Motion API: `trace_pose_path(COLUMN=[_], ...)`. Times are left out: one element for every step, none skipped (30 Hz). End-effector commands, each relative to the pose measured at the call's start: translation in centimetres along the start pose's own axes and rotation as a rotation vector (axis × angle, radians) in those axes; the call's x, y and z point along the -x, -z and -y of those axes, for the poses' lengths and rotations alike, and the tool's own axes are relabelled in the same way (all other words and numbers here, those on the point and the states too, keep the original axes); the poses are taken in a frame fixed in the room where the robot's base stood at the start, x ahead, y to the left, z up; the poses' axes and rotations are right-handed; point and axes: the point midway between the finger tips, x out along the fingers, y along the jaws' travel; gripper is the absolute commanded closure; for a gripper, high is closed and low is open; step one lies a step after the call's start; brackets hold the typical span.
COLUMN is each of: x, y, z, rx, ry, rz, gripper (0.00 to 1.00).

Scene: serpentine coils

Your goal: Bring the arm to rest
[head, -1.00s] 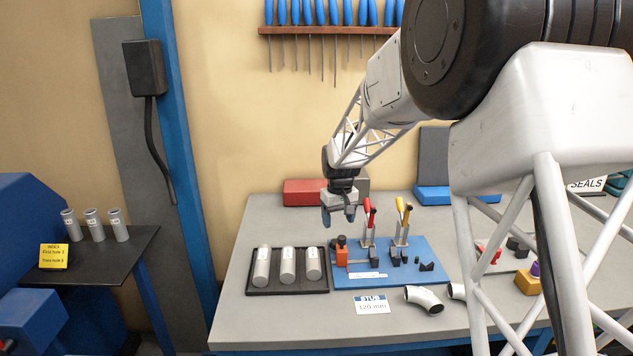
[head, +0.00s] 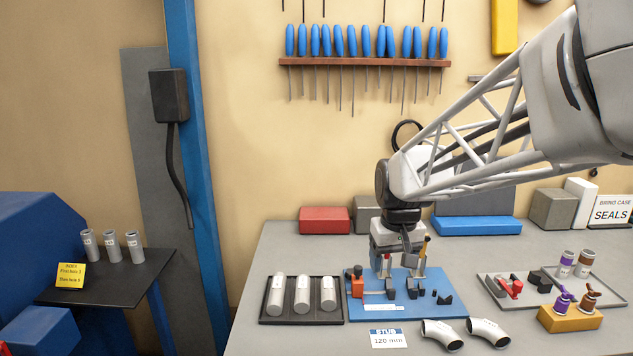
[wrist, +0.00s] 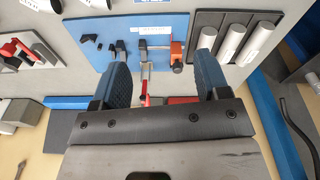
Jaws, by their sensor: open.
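A black tray (head: 264,318) with three grey tubes lies left of the board. Two steel elbows (head: 441,334) lie in front. A grey tray (head: 487,281) with clamp parts and a yellow block (head: 569,321) are at right. Boxes (head: 325,221) stand along the back.

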Motion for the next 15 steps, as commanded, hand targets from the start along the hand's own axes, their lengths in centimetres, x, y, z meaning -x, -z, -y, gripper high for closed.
trace_pose_path(x=[0.6, 0.9, 1.1, 1.4, 1.5, 1.8, 2.0, 2.1, 2.2, 2.4, 2.5, 2.6, 2.7, 2.7, 2.7], y=[-1.5, -2.3, -3.4, -4.2, -5.0, -6.1, -7.0, -7.8, -8.9, -9.7, -10.5, -11.6, -12.4, -13.2, -14.3], z=[0.0, 0.0, 0.0, 0.0, 0.0, 0.1, 0.1, 0.1, 0.2, 0.2, 0.2, 0.3, 0.3, 0.4, 0.5], rx=[-0.009, -0.014, -0.022, -0.028, -0.034, -0.041, -0.047, -0.052, -0.059, -0.065, -0.07, -0.078, -0.083, -0.089, -0.095], ry=[-0.002, -0.002, -0.003, -0.004, -0.005, -0.006, -0.006, -0.007, -0.008, -0.008, -0.009, -0.01, -0.01, -0.011, -0.012], rz=[-0.008, -0.013, -0.017, -0.021, -0.024, -0.03, -0.033, -0.037, -0.041, -0.044, -0.048, -0.054, -0.057, -0.061, -0.065], gripper=[0.31, 0.31, 0.31, 0.31, 0.31, 0.31, 0.31, 0.31, 0.31, 0.31, 0.31, 0.31, 0.31, 0.31, 0.31])
